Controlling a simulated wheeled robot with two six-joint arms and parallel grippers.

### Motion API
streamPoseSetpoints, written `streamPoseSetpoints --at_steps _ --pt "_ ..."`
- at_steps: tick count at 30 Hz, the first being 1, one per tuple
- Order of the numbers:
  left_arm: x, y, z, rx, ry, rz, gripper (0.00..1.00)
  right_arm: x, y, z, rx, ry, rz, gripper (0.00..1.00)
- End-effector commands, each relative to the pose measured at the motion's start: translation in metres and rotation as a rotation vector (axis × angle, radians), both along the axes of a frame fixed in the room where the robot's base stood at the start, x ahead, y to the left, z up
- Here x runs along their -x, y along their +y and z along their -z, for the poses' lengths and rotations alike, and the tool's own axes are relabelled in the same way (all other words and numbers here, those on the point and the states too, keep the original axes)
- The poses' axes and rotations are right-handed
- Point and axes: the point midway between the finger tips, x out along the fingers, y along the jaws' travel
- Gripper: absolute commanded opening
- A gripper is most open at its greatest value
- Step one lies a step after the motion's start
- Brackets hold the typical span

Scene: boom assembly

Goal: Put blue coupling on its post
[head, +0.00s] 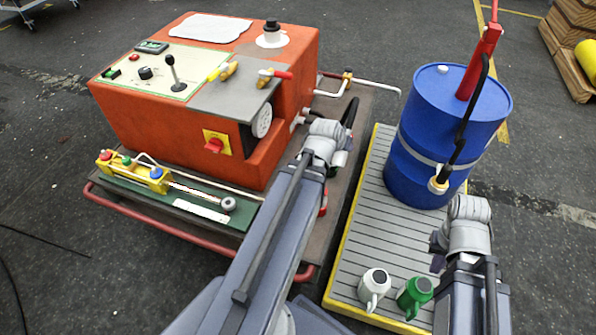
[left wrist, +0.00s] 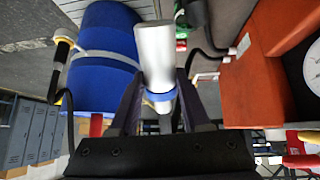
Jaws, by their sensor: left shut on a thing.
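The blue coupling, a silver cylinder with a blue ring (left wrist: 161,96), stands between the dark fingers of my left gripper (left wrist: 158,112) in the left wrist view. The gripper is shut on it. In the head view my left wrist hides the left gripper and the coupling, beside the right side of the orange machine (head: 275,150). The coupling's post is not clearly visible. Small green and red parts (left wrist: 181,40) show behind the coupling.
A blue drum (head: 410,130) with a red pump (head: 480,62) and black hose stands on the yellow-edged platform (head: 362,222). White and green jugs (head: 374,284) stand at its front. A green panel (head: 200,207) lies before the machine. The cart has a red rail (head: 150,233).

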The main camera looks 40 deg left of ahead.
Motion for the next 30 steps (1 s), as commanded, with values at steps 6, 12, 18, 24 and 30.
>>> streamPoseSetpoints --at_steps 6,12,18,24,30 --pt "-0.004 0.021 0.021 -0.053 -0.108 -0.304 0.00 0.000 0.000 0.040 0.000 -0.001 0.000 0.00" --pt "-0.001 0.040 0.035 -0.124 -0.191 -0.573 0.00 0.000 0.000 0.070 0.001 -0.001 0.000 0.00" --pt "-0.006 0.070 0.064 -0.283 -0.286 -0.972 0.00 0.000 0.000 0.130 0.000 -0.002 0.000 0.00" --pt "0.002 0.104 0.087 -0.503 -0.355 -1.319 0.00 -0.001 0.000 0.191 0.000 -0.003 0.000 0.00" --pt "0.014 0.128 0.110 -0.700 -0.393 -1.495 0.00 -0.001 0.000 0.247 0.001 -0.004 0.000 0.00"
